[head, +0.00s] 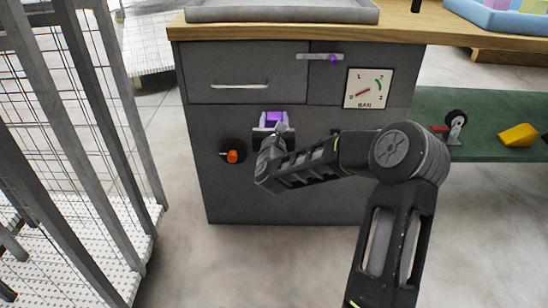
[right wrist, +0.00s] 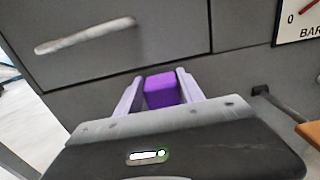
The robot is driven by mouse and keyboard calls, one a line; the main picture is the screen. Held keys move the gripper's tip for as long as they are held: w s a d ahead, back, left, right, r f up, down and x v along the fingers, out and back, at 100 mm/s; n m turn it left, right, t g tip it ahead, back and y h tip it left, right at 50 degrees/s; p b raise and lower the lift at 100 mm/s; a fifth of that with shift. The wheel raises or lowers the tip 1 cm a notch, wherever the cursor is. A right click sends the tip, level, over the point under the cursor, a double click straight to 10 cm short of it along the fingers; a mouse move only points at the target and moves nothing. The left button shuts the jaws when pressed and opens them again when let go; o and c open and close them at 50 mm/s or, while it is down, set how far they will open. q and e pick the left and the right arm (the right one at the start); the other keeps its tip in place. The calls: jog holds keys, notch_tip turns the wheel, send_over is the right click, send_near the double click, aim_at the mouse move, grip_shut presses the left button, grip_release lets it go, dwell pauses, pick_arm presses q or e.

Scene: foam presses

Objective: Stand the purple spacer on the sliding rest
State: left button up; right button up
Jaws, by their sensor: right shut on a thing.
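The purple spacer (head: 274,117) is a small block in front of the grey cabinet's face. It also shows in the right wrist view (right wrist: 161,91), between the two pale lilac fingers. My right gripper (head: 273,121) is shut on it, and my gripper body and arm hide part of the cabinet behind. I cannot tell whether the spacer touches the cabinet. No part is clearly recognisable as the sliding rest. My left gripper is not in view.
The grey cabinet (head: 225,190) carries a drawer handle (head: 239,86), a rail with a purple knob (head: 333,58), a BAR gauge (head: 368,88) and an orange knob (head: 233,156). A green bench (head: 490,149) stands right, a wire cage (head: 75,130) left.

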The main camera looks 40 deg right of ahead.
jog(key=shift+f+b, duration=1.15)
jog(key=shift+f, duration=1.35)
jog(key=shift+f, duration=0.1)
notch_tip(320, 180, down, 5)
jog(key=shift+b, duration=1.25)
jog(key=o, duration=1.4)
jog(key=shift+o, duration=0.2)
